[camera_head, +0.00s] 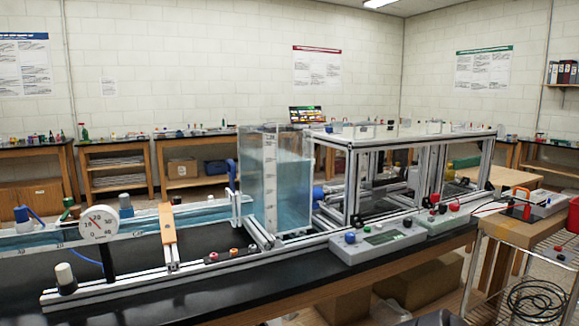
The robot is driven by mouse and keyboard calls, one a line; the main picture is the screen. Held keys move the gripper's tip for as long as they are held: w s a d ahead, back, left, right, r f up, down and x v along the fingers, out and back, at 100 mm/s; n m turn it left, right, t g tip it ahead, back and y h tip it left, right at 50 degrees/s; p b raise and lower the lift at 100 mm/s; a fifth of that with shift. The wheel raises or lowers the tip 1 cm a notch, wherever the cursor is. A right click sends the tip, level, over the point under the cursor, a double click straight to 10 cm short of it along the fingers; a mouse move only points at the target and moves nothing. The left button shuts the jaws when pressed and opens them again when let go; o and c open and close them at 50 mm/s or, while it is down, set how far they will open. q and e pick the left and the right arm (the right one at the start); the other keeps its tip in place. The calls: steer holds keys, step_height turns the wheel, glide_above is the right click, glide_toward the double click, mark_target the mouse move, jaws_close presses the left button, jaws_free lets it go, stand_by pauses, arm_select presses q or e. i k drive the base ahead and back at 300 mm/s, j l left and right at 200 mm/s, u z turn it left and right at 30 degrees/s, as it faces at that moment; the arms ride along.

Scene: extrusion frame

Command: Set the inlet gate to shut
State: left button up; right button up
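No part labelled as the inlet gate can be made out. A blue upright handle (231,175) stands above a pale frame (237,208) at the left side of a clear tank (257,185), where a flume of blue water (190,217) meets it. This may be the gate; its setting cannot be told. The tank carries a vertical scale and holds blue water. An orange-tan bar (167,222) crosses the flume further left. A round dial gauge (98,224) stands in front of the flume. Neither gripper is in view.
A wire cart (530,235) with a coiled black cable is at the right. Small knobs (234,252) line the front rail.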

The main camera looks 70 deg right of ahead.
mark_target(230, 168)
steer(key=z, duration=1.85)
steer(key=i+j+u, duration=0.2)
steer(key=i, duration=0.15)
steer(key=l, duration=0.1)
